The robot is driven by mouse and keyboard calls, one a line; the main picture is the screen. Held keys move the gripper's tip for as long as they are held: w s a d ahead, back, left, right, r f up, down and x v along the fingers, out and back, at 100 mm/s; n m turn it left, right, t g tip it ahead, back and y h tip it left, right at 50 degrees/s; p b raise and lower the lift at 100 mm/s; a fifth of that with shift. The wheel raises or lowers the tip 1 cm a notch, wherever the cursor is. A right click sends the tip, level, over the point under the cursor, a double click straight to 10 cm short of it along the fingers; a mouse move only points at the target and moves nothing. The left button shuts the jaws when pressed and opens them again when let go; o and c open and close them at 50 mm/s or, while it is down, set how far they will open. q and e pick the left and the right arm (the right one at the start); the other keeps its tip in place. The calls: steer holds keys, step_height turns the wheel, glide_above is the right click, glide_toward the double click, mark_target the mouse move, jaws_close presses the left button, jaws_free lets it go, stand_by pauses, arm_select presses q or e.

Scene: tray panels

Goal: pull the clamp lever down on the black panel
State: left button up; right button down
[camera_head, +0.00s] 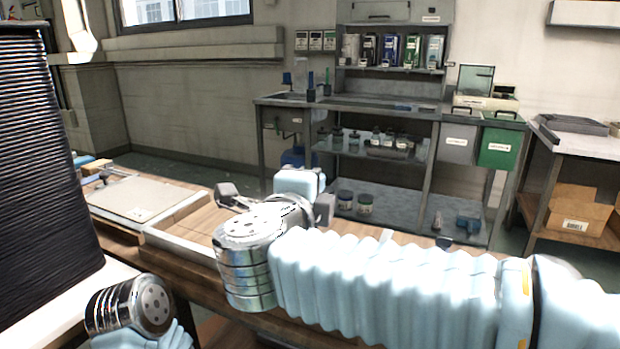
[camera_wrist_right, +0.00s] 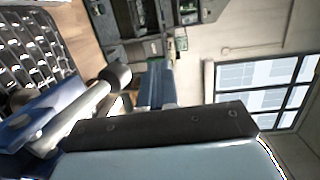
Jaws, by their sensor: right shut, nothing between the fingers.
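In the right wrist view, a clamp lever shows as a pale metal rod with a black rounded knob (camera_wrist_right: 115,77). It rises from a blue base (camera_wrist_right: 45,112) at the left. My right gripper (camera_wrist_right: 155,85) is shut and empty, with its blue finger part close beside the knob. I cannot tell whether they touch. A dark panel with bright metal parts (camera_wrist_right: 28,50) shows at upper left, possibly the black panel.
A tall black ribbed stack (camera_head: 45,170) stands at the left. A pale panel (camera_head: 135,197) lies on the wooden table beyond it, next to a shallow tray (camera_head: 170,250). A grey workbench (camera_head: 350,105) with bottles stands at the back.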

arm_select(q)
steer(key=shift+w+r+p, duration=0.1)
steer(key=shift+r+p, duration=0.3)
steer(key=shift+r, duration=0.15)
arm_select(e)
steer(key=shift+w+d+f+g, duration=0.15)
steer(key=shift+w+f+g, duration=0.3)
steer(key=shift+f+g, duration=0.15)
arm_select(q)
steer(key=shift+r, duration=0.1)
arm_select(e)
steer(key=shift+r, duration=0.1)
